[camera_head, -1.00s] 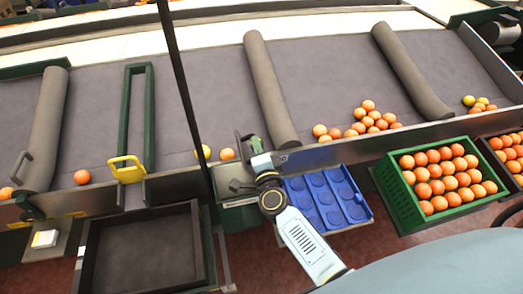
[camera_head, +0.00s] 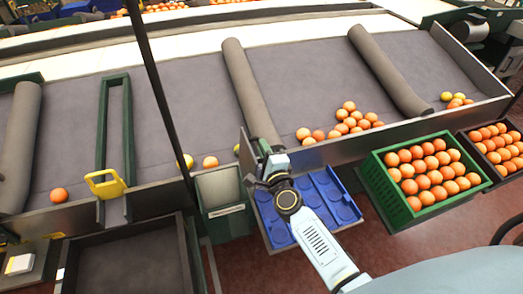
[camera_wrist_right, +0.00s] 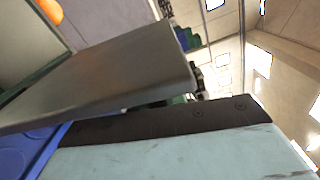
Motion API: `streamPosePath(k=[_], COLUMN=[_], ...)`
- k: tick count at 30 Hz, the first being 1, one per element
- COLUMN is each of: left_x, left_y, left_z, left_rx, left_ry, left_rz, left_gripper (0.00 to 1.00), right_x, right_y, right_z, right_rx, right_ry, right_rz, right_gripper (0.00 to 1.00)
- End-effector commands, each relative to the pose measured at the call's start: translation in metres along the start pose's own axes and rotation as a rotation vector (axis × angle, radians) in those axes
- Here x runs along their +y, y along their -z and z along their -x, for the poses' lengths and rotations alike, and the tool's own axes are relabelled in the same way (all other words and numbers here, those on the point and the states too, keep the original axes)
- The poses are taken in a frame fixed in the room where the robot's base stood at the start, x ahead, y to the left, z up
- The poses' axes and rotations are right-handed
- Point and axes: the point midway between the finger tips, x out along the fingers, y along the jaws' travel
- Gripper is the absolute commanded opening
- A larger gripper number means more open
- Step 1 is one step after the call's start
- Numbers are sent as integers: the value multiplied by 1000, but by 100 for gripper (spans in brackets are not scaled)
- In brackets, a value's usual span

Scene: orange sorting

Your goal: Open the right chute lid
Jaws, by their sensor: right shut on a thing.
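The right chute (camera_head: 222,190) is a pale, open-topped box at the belt's front edge, left of the blue tray. Its metal lid (camera_head: 246,152) stands swung up on the chute's right side, and the chute's interior shows. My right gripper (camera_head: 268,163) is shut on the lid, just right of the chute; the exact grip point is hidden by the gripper. In the right wrist view the lid (camera_wrist_right: 115,75) is a grey metal plate crossing the picture close to the camera. My left gripper is not in view.
A blue tray (camera_head: 325,193) lies under my right forearm. A green crate (camera_head: 372,185) of oranges stands to its right. Loose fruit lies on the belt, including an orange (camera_head: 210,162) behind the chute. A yellow handle (camera_head: 105,184) and a thin dark post (camera_head: 160,90) are further left.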

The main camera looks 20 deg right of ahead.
Motion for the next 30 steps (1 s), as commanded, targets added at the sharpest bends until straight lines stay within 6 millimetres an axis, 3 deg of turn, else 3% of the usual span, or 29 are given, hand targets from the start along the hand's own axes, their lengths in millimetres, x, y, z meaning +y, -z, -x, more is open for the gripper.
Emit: streamPosePath(k=[9,10,15,24,30], left_x=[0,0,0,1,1], left_y=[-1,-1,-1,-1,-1], left_z=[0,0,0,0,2], left_rx=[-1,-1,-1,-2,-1], left_ry=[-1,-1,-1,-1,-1], left_rz=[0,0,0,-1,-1], left_gripper=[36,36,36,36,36], right_x=[-1,-1,0,0,1], right_y=[1,1,1,1,1], right_z=[0,0,0,2,26], right_rx=[1,2,2,1,2], right_ry=[2,1,1,-1,-3], right_rz=[1,1,2,2,2], right_gripper=[0,14,34,34,34])
